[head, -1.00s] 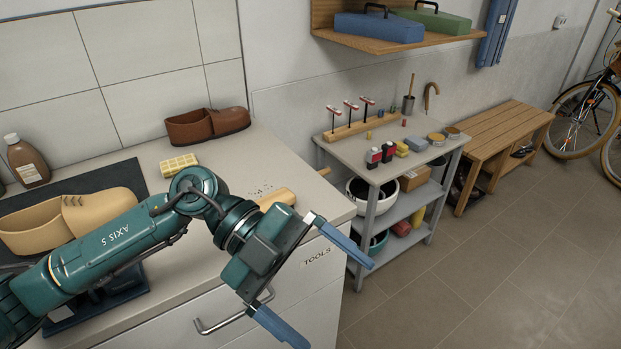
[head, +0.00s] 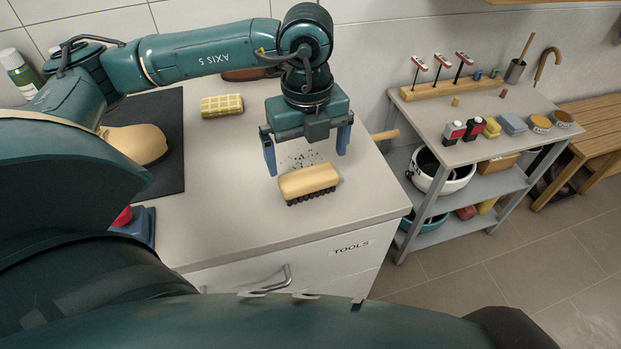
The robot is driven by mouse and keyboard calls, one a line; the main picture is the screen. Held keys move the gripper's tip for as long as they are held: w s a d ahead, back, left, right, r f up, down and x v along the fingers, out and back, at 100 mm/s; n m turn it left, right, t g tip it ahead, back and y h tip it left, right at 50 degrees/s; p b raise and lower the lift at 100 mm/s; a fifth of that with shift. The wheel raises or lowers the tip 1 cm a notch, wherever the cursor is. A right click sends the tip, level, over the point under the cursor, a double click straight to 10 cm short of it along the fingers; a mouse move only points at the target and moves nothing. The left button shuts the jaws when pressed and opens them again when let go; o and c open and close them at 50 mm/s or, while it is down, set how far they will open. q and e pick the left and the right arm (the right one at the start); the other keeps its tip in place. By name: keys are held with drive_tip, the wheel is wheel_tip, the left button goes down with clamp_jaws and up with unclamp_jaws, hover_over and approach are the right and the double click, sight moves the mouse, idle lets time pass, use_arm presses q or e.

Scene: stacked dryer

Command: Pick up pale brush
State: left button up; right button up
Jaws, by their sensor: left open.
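The pale brush (head: 309,182) lies on the light countertop near its front right corner, dark bristles down, with a pale wooden back. My left gripper (head: 307,165) is open, pointing down, just behind and above the brush. Its two blue fingers are spread apart, one near the brush's left end and one beyond its right end. They do not appear to hold anything. My right gripper is not in view.
A yellow checked sponge (head: 222,106) lies left of the gripper. A tan shoe (head: 138,145) rests on a dark mat (head: 172,128). Dark crumbs (head: 302,158) lie behind the brush. A grey shelf cart (head: 480,150) with small items stands right of the counter.

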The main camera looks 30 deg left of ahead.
sight(309, 176)
use_arm(q)
drive_tip(key=shift+f+p, duration=0.55)
drive_tip(key=shift+f, duration=3)
drive_tip(key=shift+c, duration=0.4)
drive_tip(key=shift+d, duration=0.1)
drive_tip(key=c, duration=0.6)
drive_tip(key=shift+o, duration=0.2)
